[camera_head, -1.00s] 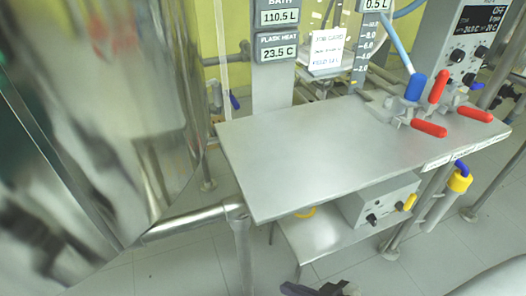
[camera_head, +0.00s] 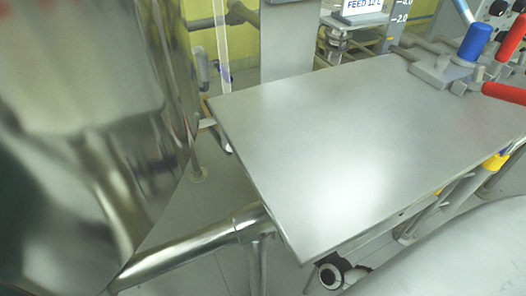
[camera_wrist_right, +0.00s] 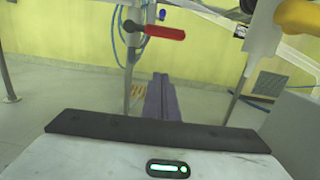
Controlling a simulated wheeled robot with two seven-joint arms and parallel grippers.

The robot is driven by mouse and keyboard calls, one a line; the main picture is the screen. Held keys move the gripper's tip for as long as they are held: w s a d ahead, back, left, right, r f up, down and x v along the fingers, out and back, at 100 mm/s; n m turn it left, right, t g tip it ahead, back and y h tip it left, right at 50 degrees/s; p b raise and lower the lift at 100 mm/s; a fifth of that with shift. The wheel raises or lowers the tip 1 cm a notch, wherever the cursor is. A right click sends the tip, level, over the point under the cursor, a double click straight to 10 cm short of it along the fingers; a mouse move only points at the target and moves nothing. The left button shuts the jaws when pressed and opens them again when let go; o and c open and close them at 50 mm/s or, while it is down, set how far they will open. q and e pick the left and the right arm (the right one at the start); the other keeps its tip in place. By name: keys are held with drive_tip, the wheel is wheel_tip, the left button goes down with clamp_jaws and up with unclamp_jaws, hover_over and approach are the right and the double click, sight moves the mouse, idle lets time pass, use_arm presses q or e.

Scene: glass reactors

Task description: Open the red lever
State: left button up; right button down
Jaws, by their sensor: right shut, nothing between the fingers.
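Two red levers show at the right edge of the head view: an upright one (camera_head: 510,42) and a lower one (camera_head: 508,93) lying roughly flat, cut off by the frame. A blue-capped valve (camera_head: 475,42) stands beside them on the metal table. In the right wrist view a red lever (camera_wrist_right: 165,33) points right from a valve on a thin upright pipe. I cannot tell which of the two it is. My right gripper (camera_wrist_right: 162,78) is shut and empty, below the lever in that picture and apart from it. My left gripper is not in view.
The grey metal table (camera_head: 300,140) is bare over most of its top. A large shiny steel vessel (camera_head: 90,130) fills the left. My pale arm part covers the lower right.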

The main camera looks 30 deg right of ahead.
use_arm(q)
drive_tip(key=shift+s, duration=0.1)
use_arm(e)
drive_tip(key=w+r, duration=0.5)
drive_tip(key=w, duration=0.5)
drive_tip(key=shift+w+d, duration=0.2)
drive_tip(key=shift+d, duration=0.15)
